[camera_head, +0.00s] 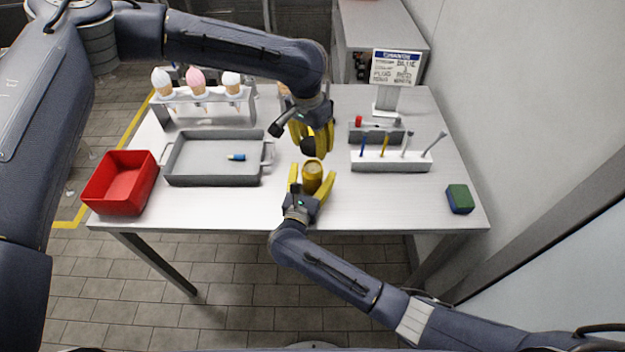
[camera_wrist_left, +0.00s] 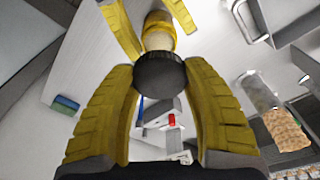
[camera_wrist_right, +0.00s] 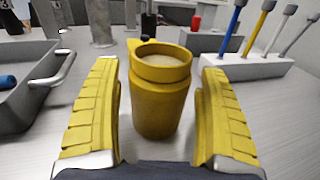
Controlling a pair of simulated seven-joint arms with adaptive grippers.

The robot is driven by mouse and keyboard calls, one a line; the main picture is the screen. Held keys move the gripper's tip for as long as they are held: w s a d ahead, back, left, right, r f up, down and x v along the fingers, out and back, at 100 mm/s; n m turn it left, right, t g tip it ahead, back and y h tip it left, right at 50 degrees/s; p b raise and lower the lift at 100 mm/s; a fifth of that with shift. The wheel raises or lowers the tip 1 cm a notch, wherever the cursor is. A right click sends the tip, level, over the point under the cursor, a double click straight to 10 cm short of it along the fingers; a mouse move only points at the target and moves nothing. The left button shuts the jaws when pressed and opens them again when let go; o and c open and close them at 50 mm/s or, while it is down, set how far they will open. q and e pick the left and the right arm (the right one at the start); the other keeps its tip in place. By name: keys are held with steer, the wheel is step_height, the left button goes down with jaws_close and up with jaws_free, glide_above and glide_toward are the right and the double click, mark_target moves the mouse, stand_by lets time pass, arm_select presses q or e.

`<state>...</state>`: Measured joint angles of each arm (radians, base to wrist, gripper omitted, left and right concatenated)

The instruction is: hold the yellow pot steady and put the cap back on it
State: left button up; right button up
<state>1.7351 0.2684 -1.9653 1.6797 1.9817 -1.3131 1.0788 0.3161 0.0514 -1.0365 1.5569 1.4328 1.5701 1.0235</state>
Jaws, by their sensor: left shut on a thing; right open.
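The yellow pot (camera_head: 312,177) stands upright and open on the table; its rim and pale contents show in the right wrist view (camera_wrist_right: 161,100). My right gripper (camera_head: 312,184) is open, with one finger on each side of the pot and small gaps between. The black cap (camera_wrist_left: 160,72) is between the fingertips of my left gripper (camera_head: 311,146), which is shut on it. In the head view the cap (camera_head: 308,145) is above and slightly behind the pot, apart from it. The left wrist view shows the pot (camera_wrist_left: 159,32) beyond the cap.
A grey tray (camera_head: 213,180) with a small blue item lies left, beside a red bin (camera_head: 121,182). An ice-cream cone rack (camera_head: 200,97) stands behind. A white holder (camera_head: 391,161) with several tools is right of the pot. A green-blue block (camera_head: 460,198) lies far right.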

steer(key=shift+c, duration=0.5)
jaws_close()
arm_select(q)
glide_above(313, 169)
steer(key=shift+s+f, duration=0.1)
steer(key=shift+f, duration=2.4)
steer(key=shift+f, duration=0.2)
steer(key=shift+f, duration=0.7)
steer(key=shift+f, duration=0.6)
